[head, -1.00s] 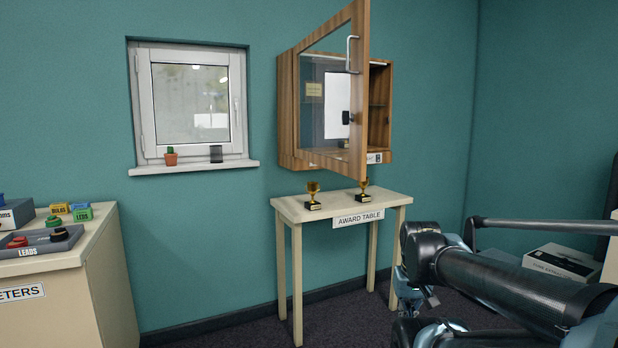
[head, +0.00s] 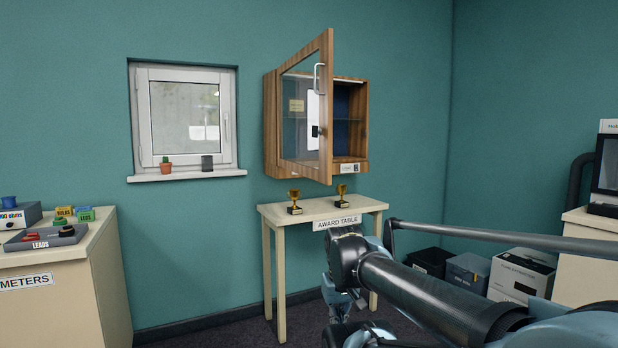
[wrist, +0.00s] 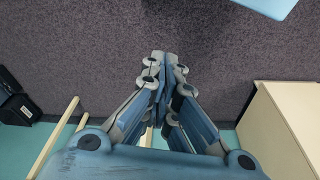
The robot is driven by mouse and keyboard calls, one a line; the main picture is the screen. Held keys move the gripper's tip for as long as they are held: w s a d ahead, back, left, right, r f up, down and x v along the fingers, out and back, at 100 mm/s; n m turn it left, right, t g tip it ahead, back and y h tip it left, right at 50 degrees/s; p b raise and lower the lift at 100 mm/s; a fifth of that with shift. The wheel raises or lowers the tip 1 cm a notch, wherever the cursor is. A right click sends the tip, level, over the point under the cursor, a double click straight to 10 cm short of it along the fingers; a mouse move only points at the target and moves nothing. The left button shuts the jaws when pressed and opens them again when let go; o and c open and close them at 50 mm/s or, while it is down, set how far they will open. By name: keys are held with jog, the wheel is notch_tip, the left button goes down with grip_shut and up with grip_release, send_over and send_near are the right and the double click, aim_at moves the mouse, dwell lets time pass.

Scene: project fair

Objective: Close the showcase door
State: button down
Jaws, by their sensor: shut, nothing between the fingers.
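The wooden showcase (head: 271,125) hangs on the teal wall above the award table. Its glass-paned door (head: 328,150) stands open, swung out toward me, with hinges on the left side and a pale vertical handle (head: 317,78) near its free edge. My gripper (wrist: 163,62) is shut and empty in the wrist view, pointing over the dark carpet. In the head view my gripper (head: 343,298) is low in front of the award table, partly hidden by my arm, well below and apart from the door.
The award table (head: 270,212) below the showcase bears two gold trophies (head: 294,202). A cabinet (head: 70,290) with meters and leads stands at left. Boxes (head: 520,275) lie on the floor at right, beside another counter (head: 575,285). A window (head: 187,118) is left of the showcase.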

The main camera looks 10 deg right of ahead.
jog(key=w+r+n+g+h, duration=0.1)
jog(key=w+r+n+h, duration=0.1)
jog(key=w+r+n, duration=0.65)
jog(key=w+r+n+h, duration=0.25)
jog(key=w+r, duration=0.75)
jog(key=r, duration=0.6)
jog(key=w+a+r+n+h, duration=0.4)
jog(key=w+a+r+n, duration=0.65)
jog(key=w+r, duration=0.6)
jog(key=w+d+f+m, duration=0.1)
jog(key=w+d+f, duration=0.1)
jog(key=d+f, duration=0.5)
jog(key=shift+w+d+t, duration=0.25)
jog(key=shift+d+t, duration=0.15)
jog(key=shift+d, duration=0.8)
jog(key=shift+f+m, duration=0.1)
jog(key=shift+m, duration=0.15)
